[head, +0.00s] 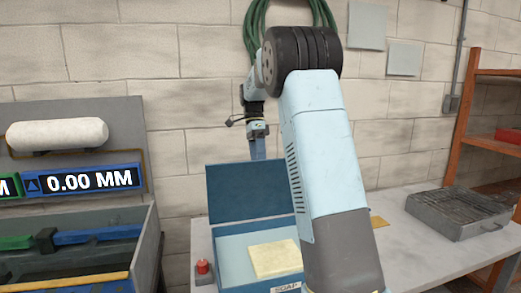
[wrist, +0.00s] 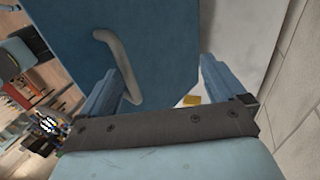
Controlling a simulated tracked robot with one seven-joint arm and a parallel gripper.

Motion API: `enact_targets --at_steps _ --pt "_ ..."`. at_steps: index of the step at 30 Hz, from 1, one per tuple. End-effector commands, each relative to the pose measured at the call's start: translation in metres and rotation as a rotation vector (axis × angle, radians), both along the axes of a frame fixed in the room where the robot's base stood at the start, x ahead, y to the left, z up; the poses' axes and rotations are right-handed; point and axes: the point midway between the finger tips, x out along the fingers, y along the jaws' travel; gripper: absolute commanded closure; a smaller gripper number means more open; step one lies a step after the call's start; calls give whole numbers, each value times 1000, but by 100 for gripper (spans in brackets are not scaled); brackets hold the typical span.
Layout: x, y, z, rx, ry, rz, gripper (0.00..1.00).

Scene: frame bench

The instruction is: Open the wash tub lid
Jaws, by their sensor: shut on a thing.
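The blue wash tub (head: 228,248) stands on the bench, with its lid (head: 240,190) raised about upright at the back. A pale yellow block (head: 275,259) lies inside, and a label reading SOAP (head: 287,288) is on the front. My gripper (head: 258,150) points down at the lid's top edge. In the wrist view, the blue lid (wrist: 155,35) with its curved grey handle (wrist: 122,62) fills the space between the fingers of my gripper (wrist: 160,68). The gripper is shut on the lid. My arm hides the tub's right side.
A red button (head: 203,267) sits left of the tub. A grey metal basket (head: 460,212) stands on the right of the bench, beside an orange shelf (head: 468,120). A grey bin with tools (head: 75,245) stands at left.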

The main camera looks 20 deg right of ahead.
Motion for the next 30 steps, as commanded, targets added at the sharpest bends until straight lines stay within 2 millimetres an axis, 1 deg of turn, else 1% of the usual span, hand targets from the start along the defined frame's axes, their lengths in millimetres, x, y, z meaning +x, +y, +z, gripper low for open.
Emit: enact_targets --at_steps 1,2,4,5,6,8,12,21,26,30 --pt "2 -3 -5 -4 2 -3 28" --pt "3 -3 -3 -4 2 -3 31" --pt "5 -4 3 -4 0 -2 44" --pt "7 -4 6 -4 1 -3 54" --pt "9 -4 12 -4 0 -3 60" --pt "12 -4 23 -4 0 -3 60" --pt "21 -4 51 -3 -4 -2 60" --pt "37 -3 101 -2 -5 1 60" --pt "42 -4 118 -1 -4 0 60" --pt "44 -4 126 -1 -3 0 60"
